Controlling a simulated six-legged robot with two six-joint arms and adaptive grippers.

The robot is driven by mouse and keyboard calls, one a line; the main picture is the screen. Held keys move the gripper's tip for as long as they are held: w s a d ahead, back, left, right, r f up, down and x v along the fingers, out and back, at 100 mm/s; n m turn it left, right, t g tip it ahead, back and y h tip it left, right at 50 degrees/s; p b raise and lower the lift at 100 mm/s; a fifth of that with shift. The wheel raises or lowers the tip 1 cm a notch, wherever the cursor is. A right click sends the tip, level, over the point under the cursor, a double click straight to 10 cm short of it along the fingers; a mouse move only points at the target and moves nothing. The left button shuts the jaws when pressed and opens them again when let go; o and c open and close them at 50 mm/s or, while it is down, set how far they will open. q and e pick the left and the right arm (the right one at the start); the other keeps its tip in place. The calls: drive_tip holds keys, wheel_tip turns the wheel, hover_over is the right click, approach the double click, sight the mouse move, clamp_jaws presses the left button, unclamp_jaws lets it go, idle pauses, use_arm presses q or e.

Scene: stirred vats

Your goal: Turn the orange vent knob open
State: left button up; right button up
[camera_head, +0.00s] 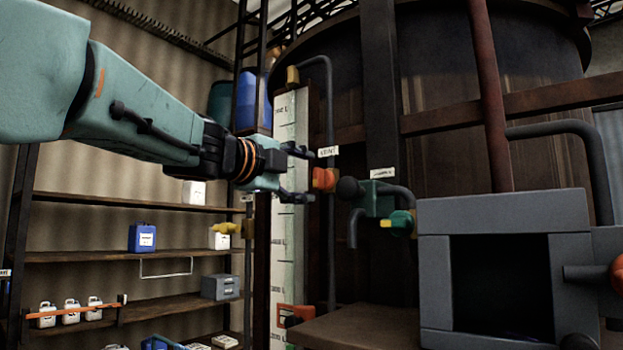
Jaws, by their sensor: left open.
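The orange vent knob (325,179) sits on a dark vertical pipe in the middle of the picture, just below a small white label that seems to read VENT (328,152). My left gripper (306,174) comes in from the left and is open. One finger is above and one below the height of the knob, and the knob shows just right of the fingertips. I see nothing held between the fingers. I cannot tell whether the fingertips touch the knob. My right gripper does not show.
A green valve (398,220) on a dark fitting is right of the knob. A grey open-fronted box (505,203) stands at the lower right. A yellow handle (227,228) is left, below my gripper. A brown ledge (352,328) lies below. Shelves with containers (110,201) are at the left.

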use_arm(q)
drive_tip(key=v, duration=0.4)
drive_tip(key=shift+s, duration=0.2)
drive_tip(key=shift+w, duration=0.1)
drive_tip(key=shift+a+r, duration=0.1)
drive_tip(key=shift+r, duration=0.05)
